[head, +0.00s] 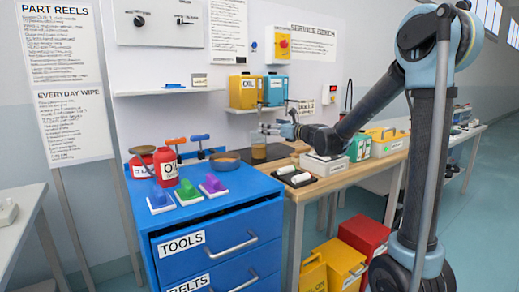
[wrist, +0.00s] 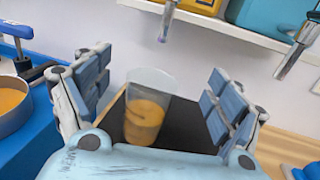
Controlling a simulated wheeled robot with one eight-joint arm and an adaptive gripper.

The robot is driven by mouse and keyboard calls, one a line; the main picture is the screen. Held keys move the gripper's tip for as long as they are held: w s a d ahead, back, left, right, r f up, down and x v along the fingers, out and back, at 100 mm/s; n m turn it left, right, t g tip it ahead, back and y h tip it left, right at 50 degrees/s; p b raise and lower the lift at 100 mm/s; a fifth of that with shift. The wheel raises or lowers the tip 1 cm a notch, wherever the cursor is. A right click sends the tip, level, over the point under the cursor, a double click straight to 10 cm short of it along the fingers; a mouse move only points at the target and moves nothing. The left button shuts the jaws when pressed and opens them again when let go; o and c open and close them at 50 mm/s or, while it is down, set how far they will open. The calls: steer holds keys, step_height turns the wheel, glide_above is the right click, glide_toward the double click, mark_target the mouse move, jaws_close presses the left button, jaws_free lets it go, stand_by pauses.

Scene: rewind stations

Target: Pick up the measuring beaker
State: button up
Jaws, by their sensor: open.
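The measuring beaker (wrist: 147,112) is a clear, flared cup part filled with amber liquid. It stands upright on a dark mat (wrist: 178,131) on the wooden bench. In the head view the beaker (head: 259,150) is at the bench's left end, beside the blue cabinet. My gripper (wrist: 160,92) is open, with one finger pad on each side of the beaker in the wrist view and a visible gap to both. In the head view my gripper (head: 273,130) reaches in from the right at the beaker's upper part.
A shelf above holds a yellow oil container (head: 245,91) and a blue one (head: 275,89), with spouts hanging near the beaker. A pan (head: 225,159) and red oil containers stand on the blue cabinet (head: 215,215). A black tray (head: 305,187) with white rolls lies in front.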

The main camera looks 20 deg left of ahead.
mark_target(259, 135)
step_height(259, 135, down, 6)
steer(key=shift+a+r, duration=0.1)
steer(key=shift+r, duration=0.1)
steer(key=shift+x, duration=3.65)
steer(key=shift+c, duration=0.2)
steer(key=c, duration=1.8)
steer(key=shift+r, duration=0.1)
